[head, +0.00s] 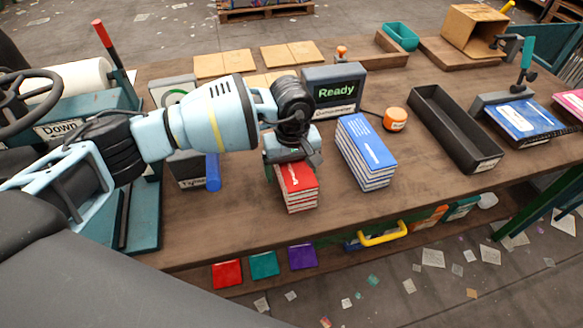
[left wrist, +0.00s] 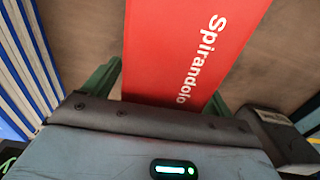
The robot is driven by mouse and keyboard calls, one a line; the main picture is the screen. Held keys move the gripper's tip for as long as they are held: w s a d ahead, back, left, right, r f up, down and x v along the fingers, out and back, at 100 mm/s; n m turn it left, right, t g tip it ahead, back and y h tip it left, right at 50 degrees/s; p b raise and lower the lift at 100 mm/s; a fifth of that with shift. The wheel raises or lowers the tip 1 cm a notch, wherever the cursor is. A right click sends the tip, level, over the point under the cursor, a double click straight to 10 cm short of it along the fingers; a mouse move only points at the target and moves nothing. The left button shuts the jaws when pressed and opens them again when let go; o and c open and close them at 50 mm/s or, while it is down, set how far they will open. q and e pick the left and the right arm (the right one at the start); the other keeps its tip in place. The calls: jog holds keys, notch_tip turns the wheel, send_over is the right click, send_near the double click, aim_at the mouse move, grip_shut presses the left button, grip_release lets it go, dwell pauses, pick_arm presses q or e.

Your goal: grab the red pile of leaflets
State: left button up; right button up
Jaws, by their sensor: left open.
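The red pile of leaflets (head: 300,202) lies on the wooden table, in front of the display that reads "Ready". My left gripper (head: 292,168) points down over its far part. In the left wrist view the red top leaflet (left wrist: 185,45) bears the word "Spirandolo". The green fingers of the left gripper (left wrist: 162,92) show on either side of the pile, open. Whether they touch its sides cannot be told. The gripper hides the far end of the pile. My right gripper is in neither view.
A blue pile of leaflets (head: 365,150) stands just right of the red one. Its edge (left wrist: 22,70) shows in the left wrist view. A small display (head: 336,92), an orange button (head: 395,119) and a long black tray (head: 455,130) stand nearby. The table front is clear.

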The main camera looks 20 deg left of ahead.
aim_at(291, 169)
pick_arm(q)
jog(key=shift+c, duration=0.3)
jog(key=c, duration=1.2)
jog(key=shift+r, duration=0.1)
jog(key=shift+c, duration=0.8)
jog(key=shift+w, duration=0.1)
jog(key=shift+r, duration=0.35)
jog(key=r, duration=0.1)
jog(key=s+r, duration=0.1)
jog(key=shift+d+r, duration=0.15)
jog(key=shift+r, duration=0.25)
jog(key=s+d+r+b, duration=0.1)
jog(key=s+d, duration=0.3)
jog(key=s, duration=1)
jog(key=shift+s+r, duration=0.2)
jog(key=shift+s, duration=0.05)
